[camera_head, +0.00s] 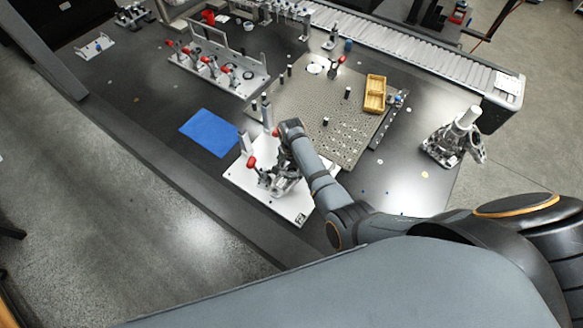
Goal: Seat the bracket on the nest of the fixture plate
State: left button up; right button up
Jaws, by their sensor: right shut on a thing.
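The fixture plate (292,208) is a white plate with red-knobbed clamps and upright posts, lying near the front edge of the dark table. My right arm reaches over it from the right. My right gripper (283,183) is low over the middle of the plate, shut on a metallic piece that I take to be the bracket. The piece is small and mostly hidden among the fingers and clamps. The nest is hidden too, so I cannot tell whether the piece touches it. My left gripper is not in view.
A blue mat (209,132) lies left of the plate. Behind are a perforated plate (300,105) with posts, a yellow tray (375,93) and another clamp fixture (235,84). A metal casting (455,140) stands at right. A conveyor (420,52) runs along the back.

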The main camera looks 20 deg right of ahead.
jog(key=shift+f+b, duration=0.75)
jog(key=shift+f, duration=0.35)
jog(key=o, duration=1.6)
jog(key=shift+o, duration=0.7)
notch_tip(320, 180, up, 8)
jog(key=shift+f, duration=0.25)
